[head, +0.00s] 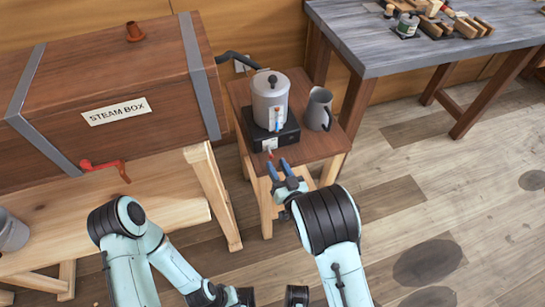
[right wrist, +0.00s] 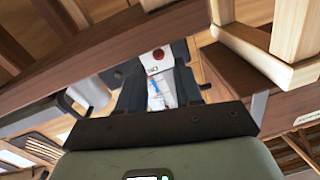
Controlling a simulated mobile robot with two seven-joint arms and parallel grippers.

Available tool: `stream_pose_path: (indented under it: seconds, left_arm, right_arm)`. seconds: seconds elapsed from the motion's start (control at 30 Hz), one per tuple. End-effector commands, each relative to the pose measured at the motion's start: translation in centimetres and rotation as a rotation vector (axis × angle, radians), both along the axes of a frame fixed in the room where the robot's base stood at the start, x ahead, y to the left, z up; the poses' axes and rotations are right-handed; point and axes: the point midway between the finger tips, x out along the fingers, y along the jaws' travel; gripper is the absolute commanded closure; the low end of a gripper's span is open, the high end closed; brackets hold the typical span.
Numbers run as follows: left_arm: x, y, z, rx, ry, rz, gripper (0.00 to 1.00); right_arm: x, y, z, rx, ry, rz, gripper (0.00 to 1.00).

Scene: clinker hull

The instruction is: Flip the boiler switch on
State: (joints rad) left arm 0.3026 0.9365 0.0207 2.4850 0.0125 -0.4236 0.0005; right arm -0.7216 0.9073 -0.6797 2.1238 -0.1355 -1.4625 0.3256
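The boiler (head: 270,103) is a grey cylinder with a black lid knob and a front gauge. It stands on a black base (head: 285,134) on a small wooden table. A small red and white switch (head: 269,152) sits at the base's front. In the right wrist view, a pale plate with a red spot and lettering (right wrist: 157,58) shows between the spread dark fingers (right wrist: 158,88). I cannot tell the switch's position or any contact. My left gripper is not clearly in view.
A grey jug (head: 319,109) stands right of the boiler on the small table (head: 318,147). The steam box (head: 115,85), with a red handle (head: 106,167), is at left. A workbench (head: 440,45) with tools stands back right.

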Motion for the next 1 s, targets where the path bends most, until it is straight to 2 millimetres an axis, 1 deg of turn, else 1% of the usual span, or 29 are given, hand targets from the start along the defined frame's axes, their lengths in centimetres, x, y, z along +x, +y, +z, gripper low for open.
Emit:
stream_pose_path:
  seconds: [0.03,0.1,0.2,0.3,0.63,0.67,0.7,0.73,0.77,1.0]
  left_arm:
    - [0.0,0.0,0.0,0.000,0.000,0.000,1.00]
    - [0.0,0.0,0.0,0.000,0.000,0.000,1.00]
    - [0.0,0.0,-0.1,0.000,0.000,0.000,1.00]
    - [0.0,0.0,-0.1,0.000,0.000,0.000,1.00]
    - [0.0,0.0,-0.1,0.000,-0.001,0.000,1.00]
    - [0.0,0.0,-0.1,0.000,-0.001,0.000,1.00]
    - [0.0,0.0,-0.1,0.000,-0.001,0.000,1.00]
    - [0.0,0.0,-0.1,0.000,-0.001,0.000,1.00]
    - [0.0,0.0,-0.1,0.000,-0.001,0.000,1.00]
    - [0.0,0.0,0.1,0.000,0.000,0.000,1.00]
  right_arm:
    - [0.9,0.5,0.0,-0.002,-0.003,0.003,0.65]
    - [1.9,0.9,0.0,0.000,-0.002,0.003,0.65]
    - [3.0,1.3,-0.1,-0.002,0.000,0.001,0.65]
    - [3.6,1.5,-0.1,0.000,0.001,0.000,0.65]
    - [3.9,1.7,-0.1,-0.001,0.003,0.000,0.65]
    - [3.9,1.7,-0.1,-0.001,0.003,0.000,0.72]
    - [3.9,1.7,-0.1,-0.001,0.003,0.000,0.85]
    - [3.9,1.7,-0.1,-0.001,0.003,0.000,0.94]
    - [3.9,1.7,-0.1,-0.001,0.002,-0.001,1.00]
    - [3.9,1.6,0.0,-0.002,0.008,-0.001,1.00]
